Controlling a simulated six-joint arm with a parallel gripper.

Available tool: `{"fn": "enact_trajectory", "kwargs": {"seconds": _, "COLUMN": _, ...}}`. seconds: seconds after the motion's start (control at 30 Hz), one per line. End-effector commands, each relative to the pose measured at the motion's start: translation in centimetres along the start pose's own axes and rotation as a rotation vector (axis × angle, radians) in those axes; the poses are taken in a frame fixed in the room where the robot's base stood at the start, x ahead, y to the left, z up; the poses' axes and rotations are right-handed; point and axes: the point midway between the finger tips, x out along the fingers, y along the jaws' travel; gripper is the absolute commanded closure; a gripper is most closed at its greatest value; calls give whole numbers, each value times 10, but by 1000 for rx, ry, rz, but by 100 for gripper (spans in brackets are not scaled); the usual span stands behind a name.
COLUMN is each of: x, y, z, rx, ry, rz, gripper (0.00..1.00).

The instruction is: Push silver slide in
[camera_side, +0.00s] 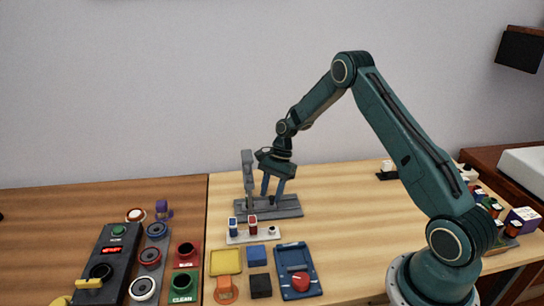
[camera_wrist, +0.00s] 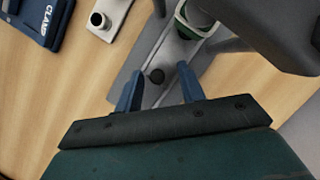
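A grey fixture (camera_side: 288,209) with a flat base and an upright post stands on the light wood in the side view. In the wrist view a pale grey, silver-looking strip (camera_wrist: 152,95) with a dark round knob (camera_wrist: 156,76) lies on its base; it may be the silver slide. My gripper (camera_side: 272,193) points down over the base, right of the post. Its two blue fingers are apart in the wrist view (camera_wrist: 158,84), with the knob between and slightly beyond them, and nothing is gripped. I cannot tell how far in the slide is.
A green-rimmed cup-like part (camera_wrist: 193,22) sits by the dark arm of the fixture. A white plate (camera_side: 262,236) with small plugs lies in front. A blue clamp panel (camera_side: 298,270) and a black button box (camera_side: 110,262) are nearer. Wood right of the fixture is clear.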

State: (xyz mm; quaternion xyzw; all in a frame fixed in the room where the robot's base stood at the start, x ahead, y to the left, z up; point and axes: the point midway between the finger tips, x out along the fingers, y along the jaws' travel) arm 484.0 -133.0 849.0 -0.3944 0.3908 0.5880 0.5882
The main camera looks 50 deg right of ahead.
Motion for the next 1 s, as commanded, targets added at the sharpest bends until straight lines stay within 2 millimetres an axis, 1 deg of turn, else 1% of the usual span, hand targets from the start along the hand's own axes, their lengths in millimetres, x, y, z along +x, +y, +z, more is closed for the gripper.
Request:
{"fn": "enact_trajectory", "kwargs": {"seconds": 0.27, "x": -3, "y": 1, "z": -1, "rx": 3, "ry": 1, "rz": 2, "gripper": 61}}
{"fn": "enact_trajectory", "kwargs": {"seconds": 0.47, "x": -17, "y": 0, "z": -2, "rx": 3, "ry": 2, "rz": -1, "gripper": 61}}
{"fn": "enact_trajectory", "kwargs": {"seconds": 0.67, "x": -44, "y": 0, "z": -2, "rx": 3, "ry": 2, "rz": -2, "gripper": 61}}
{"fn": "enact_trajectory", "kwargs": {"seconds": 1.0, "x": -102, "y": 0, "z": -1, "rx": 2, "ry": 1, "rz": -3, "gripper": 61}}
